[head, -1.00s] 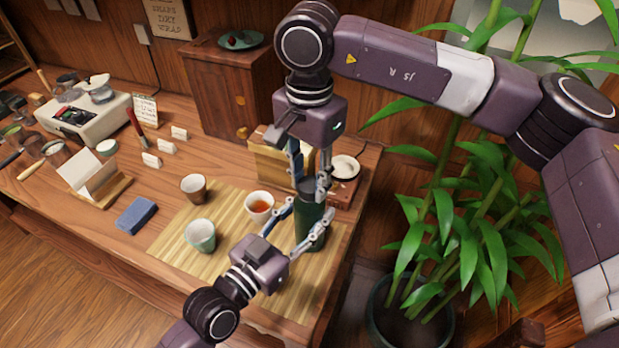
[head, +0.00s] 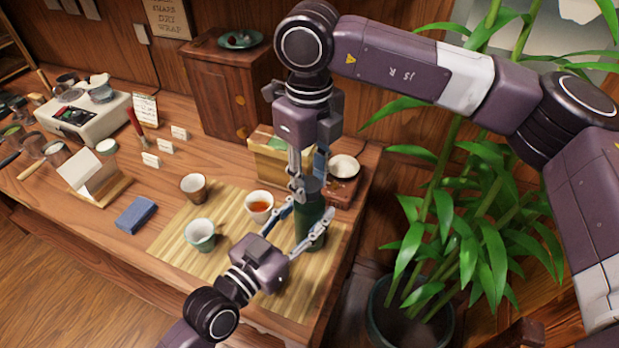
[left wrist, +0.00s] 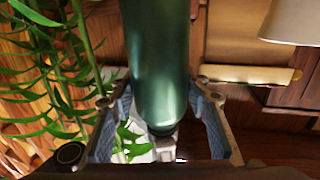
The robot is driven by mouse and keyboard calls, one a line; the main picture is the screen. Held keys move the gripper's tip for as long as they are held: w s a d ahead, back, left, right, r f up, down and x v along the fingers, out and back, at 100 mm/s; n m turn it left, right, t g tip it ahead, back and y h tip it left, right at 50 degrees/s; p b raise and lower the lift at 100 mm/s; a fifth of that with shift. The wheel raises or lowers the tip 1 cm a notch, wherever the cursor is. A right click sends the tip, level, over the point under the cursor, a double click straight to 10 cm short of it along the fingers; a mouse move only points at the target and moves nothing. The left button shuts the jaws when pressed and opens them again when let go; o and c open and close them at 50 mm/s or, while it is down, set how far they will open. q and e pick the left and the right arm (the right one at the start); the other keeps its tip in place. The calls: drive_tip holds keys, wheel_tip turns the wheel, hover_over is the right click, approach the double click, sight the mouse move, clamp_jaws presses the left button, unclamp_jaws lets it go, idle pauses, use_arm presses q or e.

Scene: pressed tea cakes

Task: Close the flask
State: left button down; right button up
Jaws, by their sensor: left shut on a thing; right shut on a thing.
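The dark green flask (head: 312,228) stands upright on the bamboo mat (head: 180,243), near its right side. My left gripper (head: 308,214) is shut around the flask body, one finger on each side. In the left wrist view the green flask (left wrist: 158,60) fills the space between the fingers of my left gripper (left wrist: 158,100). My right gripper (head: 309,187) points straight down over the flask's top and is shut on the dark cap (head: 310,184). The fingers partly hide the cap, and I cannot tell how tightly it sits on the flask.
A cup of tea (head: 259,206), a brown cup (head: 194,187) and a pale green cup (head: 201,234) stand left of the flask. A wooden box (head: 268,163) and a small brown stand (head: 344,187) are behind it. A leafy plant (head: 470,230) fills the right.

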drive_tip(key=m, duration=0.9)
drive_tip(key=o, duration=1.4)
drive_tip(key=shift+c, duration=0.2)
wheel_tip(320, 180, up, 12)
use_arm(q)
drive_tip(key=c, duration=1)
unclamp_jaws()
